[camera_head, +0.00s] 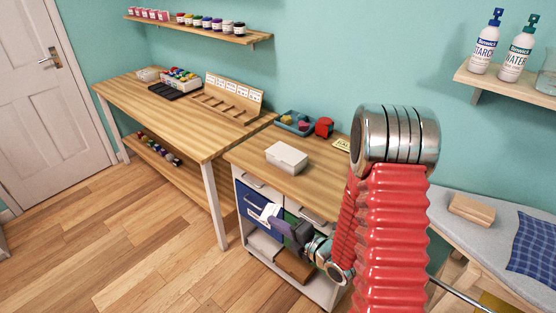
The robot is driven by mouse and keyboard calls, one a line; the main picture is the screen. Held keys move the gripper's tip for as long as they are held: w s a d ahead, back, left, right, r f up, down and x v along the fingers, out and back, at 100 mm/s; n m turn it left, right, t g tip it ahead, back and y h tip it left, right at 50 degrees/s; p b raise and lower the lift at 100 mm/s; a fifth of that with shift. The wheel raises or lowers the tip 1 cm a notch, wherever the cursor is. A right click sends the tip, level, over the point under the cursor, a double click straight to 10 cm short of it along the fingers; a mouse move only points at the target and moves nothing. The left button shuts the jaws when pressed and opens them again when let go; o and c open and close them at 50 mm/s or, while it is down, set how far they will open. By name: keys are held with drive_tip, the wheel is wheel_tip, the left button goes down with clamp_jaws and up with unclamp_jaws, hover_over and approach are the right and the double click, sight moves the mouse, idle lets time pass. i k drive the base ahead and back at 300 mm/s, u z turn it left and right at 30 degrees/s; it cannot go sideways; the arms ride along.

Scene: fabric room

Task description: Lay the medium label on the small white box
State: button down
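The small white box (286,158) sits closed on the wooden top of the wheeled cabinet, near its front edge. My gripper (275,220) is low in front of the cabinet's drawers, below and in front of the box and apart from it. A small white piece (268,211) shows at the gripper's dark fingers. I cannot tell whether it is the medium label, or whether the fingers are closed on it. My red ribbed arm hides the right part of the cabinet.
A blue tray (295,122), a red item (324,127) and a yellow card (342,144) lie behind the box. A wooden card rack (228,101) stands on the left table. An ironing board (450,222) is at right.

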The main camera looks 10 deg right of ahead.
sight(280, 148)
drive_tip(key=u, duration=0.55)
drive_tip(key=k, duration=1.15)
drive_tip(key=u, duration=0.8)
drive_tip(key=i, duration=2.15)
drive_tip(key=z, duration=0.35)
drive_tip(key=i, duration=0.45)
drive_tip(key=z, duration=0.55)
